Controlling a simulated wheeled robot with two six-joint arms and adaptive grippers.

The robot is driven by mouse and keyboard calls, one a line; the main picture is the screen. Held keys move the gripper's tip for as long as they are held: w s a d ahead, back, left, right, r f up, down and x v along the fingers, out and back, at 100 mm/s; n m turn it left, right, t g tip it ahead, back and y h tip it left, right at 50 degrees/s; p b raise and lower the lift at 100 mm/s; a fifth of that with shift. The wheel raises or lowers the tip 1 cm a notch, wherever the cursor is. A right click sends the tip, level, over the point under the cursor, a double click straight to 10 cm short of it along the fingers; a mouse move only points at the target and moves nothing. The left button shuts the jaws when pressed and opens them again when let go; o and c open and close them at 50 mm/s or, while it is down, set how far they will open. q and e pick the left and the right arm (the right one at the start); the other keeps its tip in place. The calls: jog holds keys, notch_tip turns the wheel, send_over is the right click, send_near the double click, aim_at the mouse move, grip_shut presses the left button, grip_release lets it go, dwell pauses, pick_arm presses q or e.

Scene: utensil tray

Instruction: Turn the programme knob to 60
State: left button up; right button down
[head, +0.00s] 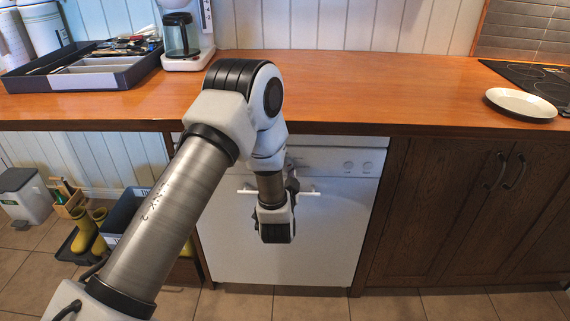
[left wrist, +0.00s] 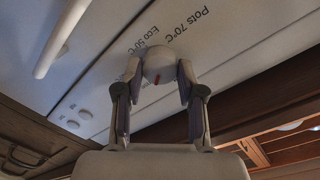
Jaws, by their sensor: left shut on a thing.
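The programme knob (left wrist: 159,64) is a round pale knob on the white dishwasher's front panel, with a red pointer mark on its face. My left gripper (left wrist: 159,72) is shut on it, one finger on each side. The printed labels "Eco 50°C" and "Pots 70°C" (left wrist: 183,24) show beside the knob in the left wrist view. No 60 label can be made out there. In the head view the dishwasher (head: 245,240) stands under the counter, and my left arm hides the knob. My right gripper is not in view.
The dishwasher's white bar handle (head: 308,193) runs close by the left wrist. Two round buttons (head: 358,167) sit on the panel's right. The wooden counter (head: 400,90) carries a utensil tray (head: 85,78), a coffee maker (head: 187,62) and a white plate (head: 520,103).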

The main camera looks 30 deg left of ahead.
pick_arm(q)
jog(key=shift+r+m+p, duration=0.1)
jog(key=shift+m+p, duration=0.2)
jog(key=shift+m, duration=0.1)
jog(key=o, duration=1.1)
jog(key=shift+o, duration=0.2)
jog(key=v, duration=1.2)
jog(key=shift+w, duration=0.1)
